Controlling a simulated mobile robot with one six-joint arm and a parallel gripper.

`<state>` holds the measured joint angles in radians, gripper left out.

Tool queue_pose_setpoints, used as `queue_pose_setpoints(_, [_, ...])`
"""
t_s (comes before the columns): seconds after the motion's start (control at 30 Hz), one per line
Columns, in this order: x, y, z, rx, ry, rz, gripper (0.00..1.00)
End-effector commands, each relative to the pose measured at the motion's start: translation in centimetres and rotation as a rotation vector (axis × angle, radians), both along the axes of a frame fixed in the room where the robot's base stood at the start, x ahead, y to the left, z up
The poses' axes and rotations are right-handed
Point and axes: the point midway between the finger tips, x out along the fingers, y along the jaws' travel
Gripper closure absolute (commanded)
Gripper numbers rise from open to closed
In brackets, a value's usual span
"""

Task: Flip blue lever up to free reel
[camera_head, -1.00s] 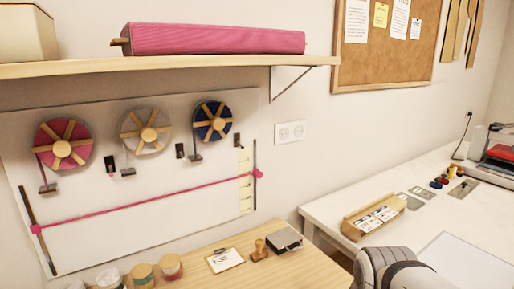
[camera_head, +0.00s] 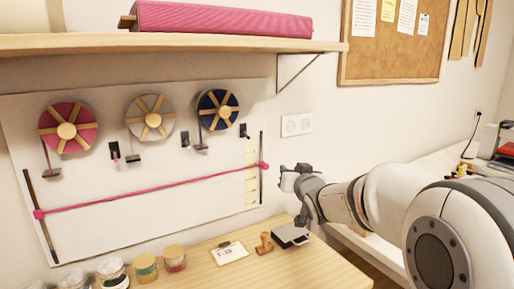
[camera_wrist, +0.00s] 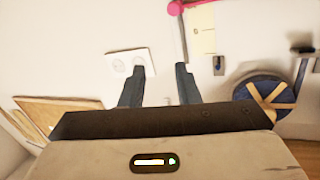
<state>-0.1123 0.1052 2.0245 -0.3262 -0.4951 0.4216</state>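The blue reel (camera_head: 217,110) hangs at the right of a row of three on the white wall board. A small dark lever (camera_head: 243,130) sits just right of it; its blue colour and exact tilt are too small to tell. In the wrist view the picture is turned, with the blue reel (camera_wrist: 272,92) at the right and the small lever plate (camera_wrist: 218,65) left of it. My gripper (camera_head: 292,182) is right of the board, below the wall socket, apart from the lever. In the wrist view my gripper (camera_wrist: 160,70) has its two fingers spread and nothing between them.
A pink reel (camera_head: 68,127) and a pale reel (camera_head: 150,118) hang to the left, with their own levers. A pink cord (camera_head: 150,190) crosses the board. A shelf (camera_head: 180,43) juts out above. A wall socket (camera_head: 297,125) and wooden table (camera_head: 220,275) are close by.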

Motion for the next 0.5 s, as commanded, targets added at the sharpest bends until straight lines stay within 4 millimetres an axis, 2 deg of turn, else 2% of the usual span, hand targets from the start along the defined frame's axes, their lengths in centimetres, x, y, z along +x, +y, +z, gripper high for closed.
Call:
queue_pose_setpoints(0.03, [1.6, 1.6, -0.1, 0.037, -0.073, 0.052, 0.71])
queue_pose_setpoints(0.1, [2.9, 3.6, 0.9, 0.091, -0.174, 0.124, 0.71])
queue_pose_setpoints(0.2, [3.8, 5.9, 1.8, 0.159, -0.283, 0.218, 0.71])
queue_pose_setpoints(0.3, [4.1, 7.4, 2.4, 0.207, -0.356, 0.286, 0.71])
queue_pose_setpoints(0.5, [4.6, 8.7, 3.2, 0.244, -0.41, 0.342, 0.71])
